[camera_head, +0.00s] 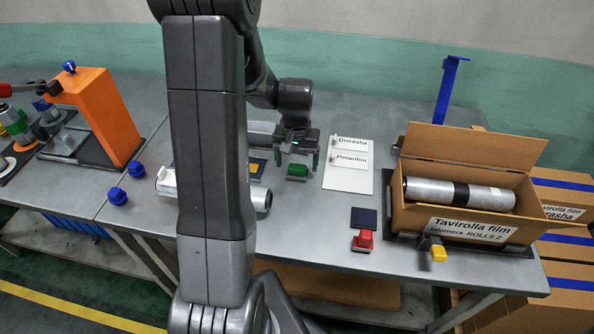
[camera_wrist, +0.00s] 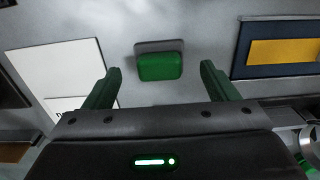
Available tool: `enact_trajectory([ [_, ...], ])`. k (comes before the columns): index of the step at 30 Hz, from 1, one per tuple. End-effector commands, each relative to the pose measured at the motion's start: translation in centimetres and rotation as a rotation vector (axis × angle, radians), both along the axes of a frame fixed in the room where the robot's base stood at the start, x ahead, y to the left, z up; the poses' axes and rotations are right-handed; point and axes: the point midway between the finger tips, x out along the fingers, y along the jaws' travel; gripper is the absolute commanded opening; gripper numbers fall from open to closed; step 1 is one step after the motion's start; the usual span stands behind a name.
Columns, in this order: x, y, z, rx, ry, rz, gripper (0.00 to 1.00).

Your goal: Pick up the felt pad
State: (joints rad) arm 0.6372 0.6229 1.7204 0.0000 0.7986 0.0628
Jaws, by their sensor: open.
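A small green block on a thin grey base (camera_head: 297,171), which looks like the felt pad, lies on the grey table in the middle of the head view. It also shows in the wrist view (camera_wrist: 160,67), ahead of and between my green fingers. My gripper (camera_head: 296,161) is open and empty, pointing down close to the pad. In the wrist view my gripper (camera_wrist: 160,72) has one finger to each side of the pad, with clear gaps. I cannot tell the exact height left between fingertips and pad.
A white label sheet (camera_head: 347,180) lies just right of the pad. A dark tray with a yellow piece (camera_wrist: 282,51) lies on the other side. A cardboard box (camera_head: 412,215) holds a film roll (camera_head: 460,194) at right. A red stamp (camera_head: 362,241) sits before a dark blue pad (camera_head: 363,218).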

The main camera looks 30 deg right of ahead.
Motion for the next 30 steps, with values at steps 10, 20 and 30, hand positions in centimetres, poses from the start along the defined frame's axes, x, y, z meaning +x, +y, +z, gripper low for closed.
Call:
enact_trajectory([
  [10,-0.1,-0.1,-2.8,0.0,0.0,0.0,0.8],
  [20,-0.1,-0.1,-2.7,0.0,0.0,0.0,0.47],
  [30,0.0,-0.1,-2.6,-0.001,-0.001,0.0,0.31],
])
